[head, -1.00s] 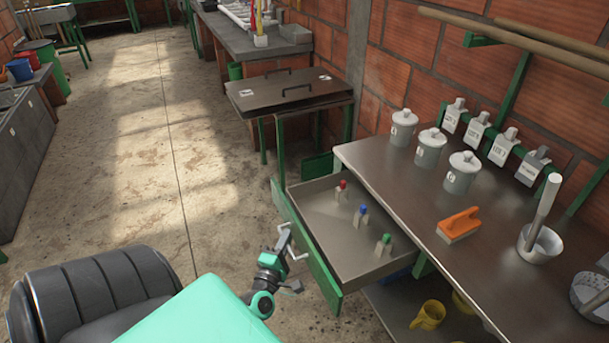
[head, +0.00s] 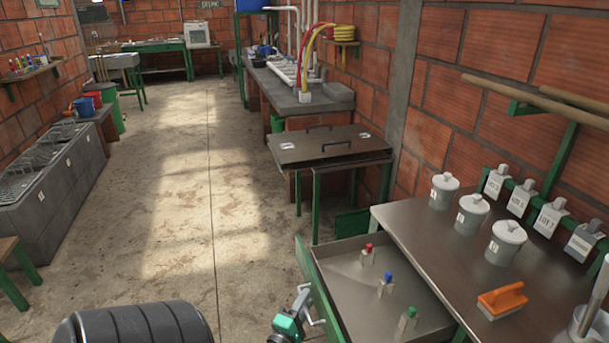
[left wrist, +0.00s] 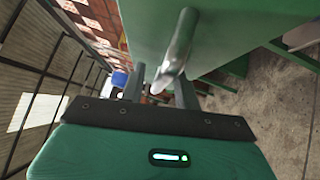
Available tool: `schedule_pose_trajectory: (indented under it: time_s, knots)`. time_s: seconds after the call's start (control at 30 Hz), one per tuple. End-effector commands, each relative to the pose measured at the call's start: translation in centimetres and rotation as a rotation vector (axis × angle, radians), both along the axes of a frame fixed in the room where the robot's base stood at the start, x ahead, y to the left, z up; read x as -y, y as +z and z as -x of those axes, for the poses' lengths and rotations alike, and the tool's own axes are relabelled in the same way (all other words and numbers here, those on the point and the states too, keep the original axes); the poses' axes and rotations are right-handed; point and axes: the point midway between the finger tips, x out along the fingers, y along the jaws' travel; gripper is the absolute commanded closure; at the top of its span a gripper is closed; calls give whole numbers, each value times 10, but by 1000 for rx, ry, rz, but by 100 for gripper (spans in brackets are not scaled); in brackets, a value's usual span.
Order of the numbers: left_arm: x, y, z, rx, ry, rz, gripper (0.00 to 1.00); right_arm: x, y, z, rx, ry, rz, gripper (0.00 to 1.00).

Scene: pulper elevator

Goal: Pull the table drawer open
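The table drawer (head: 345,290) stands pulled out to the left of the steel-topped table (head: 408,222). Its green front faces left, with a pale bar handle (head: 316,321) on it. Inside stand three small blocks with red (head: 368,255), blue (head: 387,285) and green (head: 408,318) tops. My left gripper (head: 303,296) is at the handle. In the left wrist view, its two fingers stand apart, with the metal handle (left wrist: 179,48) reaching between them and a gap visible beside it. Firm contact cannot be seen. My right gripper is out of view.
On the table are several lidded pots (head: 471,214), an orange brush (head: 502,300) and a metal mug at the right edge. A lidded steel table (head: 330,148) stands behind the drawer. The concrete floor (head: 190,230) to the left is clear.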

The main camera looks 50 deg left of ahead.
Motion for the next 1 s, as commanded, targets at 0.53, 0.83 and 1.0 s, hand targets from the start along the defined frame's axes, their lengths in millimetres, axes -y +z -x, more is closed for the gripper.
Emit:
schedule_pose_trajectory:
  time_s: [0.53,0.83,1.0]
  knots:
    - [21,-9,50,-4,0,-1,68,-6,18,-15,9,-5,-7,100]
    - [44,-17,103,-2,0,1,68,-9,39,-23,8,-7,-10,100]
    - [51,-19,121,-2,0,0,68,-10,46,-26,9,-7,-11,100]
